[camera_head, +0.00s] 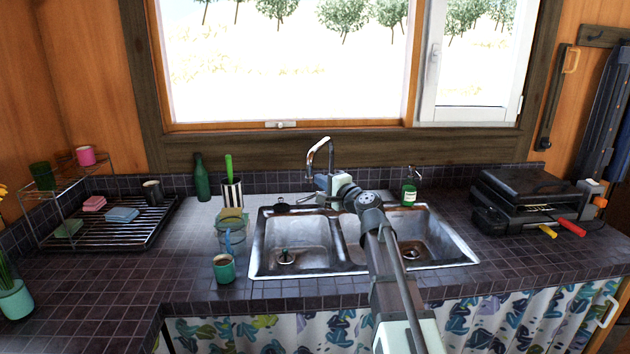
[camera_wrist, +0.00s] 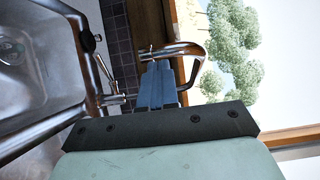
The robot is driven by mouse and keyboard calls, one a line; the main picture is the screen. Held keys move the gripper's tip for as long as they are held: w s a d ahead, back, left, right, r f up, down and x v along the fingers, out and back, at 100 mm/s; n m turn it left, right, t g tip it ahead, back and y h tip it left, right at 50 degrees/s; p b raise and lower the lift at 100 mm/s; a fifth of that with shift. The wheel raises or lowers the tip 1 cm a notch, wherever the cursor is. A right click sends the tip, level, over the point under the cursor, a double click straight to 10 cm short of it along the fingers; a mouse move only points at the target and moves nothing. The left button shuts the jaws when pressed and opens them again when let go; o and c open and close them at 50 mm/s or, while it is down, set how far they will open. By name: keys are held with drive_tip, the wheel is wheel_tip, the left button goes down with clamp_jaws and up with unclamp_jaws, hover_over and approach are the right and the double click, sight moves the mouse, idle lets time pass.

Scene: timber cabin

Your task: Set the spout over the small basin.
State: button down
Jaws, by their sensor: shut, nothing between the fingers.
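The chrome tap spout (camera_head: 327,145) rises behind the double sink and bends over. Its free end is at the left, by the back edge of the left basin (camera_head: 295,235). The right basin (camera_head: 425,232) is partly hidden behind my arm; I cannot tell surely which basin is smaller. My gripper (camera_head: 321,182) is at the tap, in front of the spout's lower part. In the wrist view, my shut, empty fingers (camera_wrist: 156,70) are beside the curved spout (camera_wrist: 190,48) and overlap it; I cannot tell whether they touch.
A soap bottle (camera_head: 409,190) stands behind the right basin. A dish rack (camera_head: 115,222) is far left, a black grill (camera_head: 525,200) right. The window is behind the tap.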

drive_tip(key=s+d, duration=0.2)
drive_tip(key=s, duration=0.8)
drive_tip(key=shift+s+d, duration=0.25)
drive_tip(key=shift+s, duration=0.05)
